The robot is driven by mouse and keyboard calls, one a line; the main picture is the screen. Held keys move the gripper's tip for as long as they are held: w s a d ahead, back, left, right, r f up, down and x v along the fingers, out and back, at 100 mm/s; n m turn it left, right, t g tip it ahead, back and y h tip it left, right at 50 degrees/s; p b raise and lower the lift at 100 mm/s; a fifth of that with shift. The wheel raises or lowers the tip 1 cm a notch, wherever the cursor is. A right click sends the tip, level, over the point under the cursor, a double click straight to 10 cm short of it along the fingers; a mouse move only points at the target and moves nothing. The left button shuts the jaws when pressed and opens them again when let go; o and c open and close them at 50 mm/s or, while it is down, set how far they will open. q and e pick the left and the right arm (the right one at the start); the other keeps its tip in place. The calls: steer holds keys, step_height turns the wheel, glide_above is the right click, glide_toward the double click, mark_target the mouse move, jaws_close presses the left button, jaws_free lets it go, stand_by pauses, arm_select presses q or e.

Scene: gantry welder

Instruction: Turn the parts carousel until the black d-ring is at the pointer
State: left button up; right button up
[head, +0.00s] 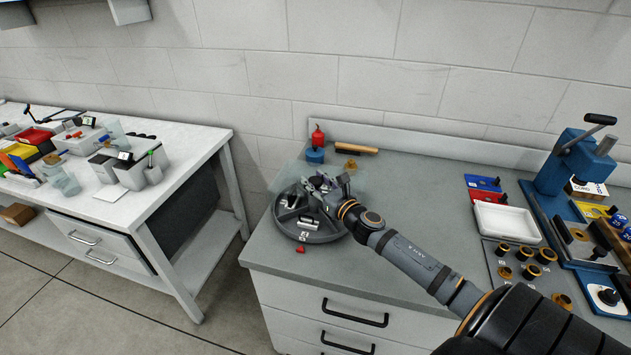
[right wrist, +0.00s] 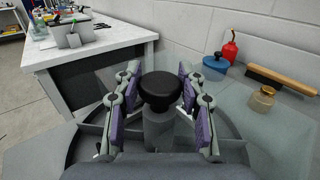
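The parts carousel (head: 290,229) is a round dark grey tray with dividers near the left edge of the grey bench. Small light and dark parts lie in its compartments; I cannot tell which is the black d-ring. A small red pointer (head: 300,249) lies at its front edge. My right gripper (head: 324,184) is over the carousel's middle. In the right wrist view the gripper (right wrist: 160,105) is open, its purple-padded fingers on either side of a black knob (right wrist: 160,88) on a grey post, with gaps on both sides. The gripper and arm hide part of the carousel. My left gripper is not in view.
Behind the carousel are a red bottle (head: 317,136), a blue container (head: 315,156), a brush (head: 356,148) and a small brass-coloured jar (head: 350,165). A blue press (head: 569,165) and a white tray (head: 505,222) stand at right. A white table (head: 190,146) stands left, across a gap.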

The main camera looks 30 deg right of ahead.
steer(key=o, duration=0.4)
steer(key=shift+c, duration=0.2)
steer(key=shift+s, duration=0.1)
steer(key=shift+s+f, duration=0.15)
steer(key=shift+s, duration=3.5)
